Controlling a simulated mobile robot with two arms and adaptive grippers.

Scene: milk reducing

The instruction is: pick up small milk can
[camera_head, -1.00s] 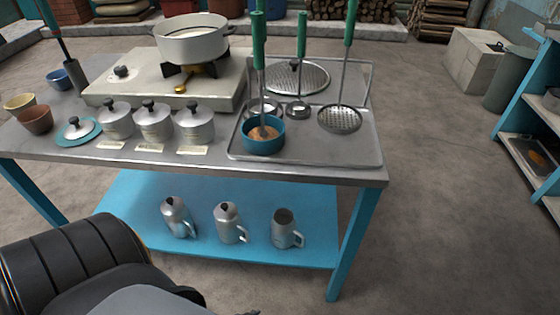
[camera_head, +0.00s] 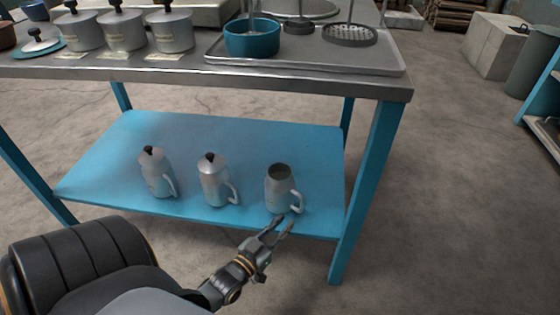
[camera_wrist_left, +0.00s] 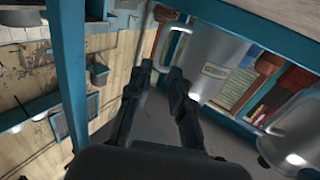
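Three small metal cans with side handles stand upright on the blue lower shelf (camera_head: 115,185). The left can (camera_head: 157,173) and the middle can (camera_head: 214,180) have lids with black knobs. The right can (camera_head: 279,189) is open at the top. My left gripper (camera_head: 285,222) is open and empty, just in front of the right can, near its handle and the shelf's front edge. In the left wrist view, the open fingers (camera_wrist_left: 160,71) are beside the handle of a labelled metal can (camera_wrist_left: 215,62). My right gripper is not in view.
The metal tabletop above holds lidded pots (camera_head: 123,32), a tray (camera_head: 300,60) and a blue bowl (camera_head: 252,40). Blue table legs (camera_head: 368,185) flank the shelf. The floor (camera_head: 465,200) to the right is clear. Another can (camera_wrist_left: 298,130) shows in the left wrist view.

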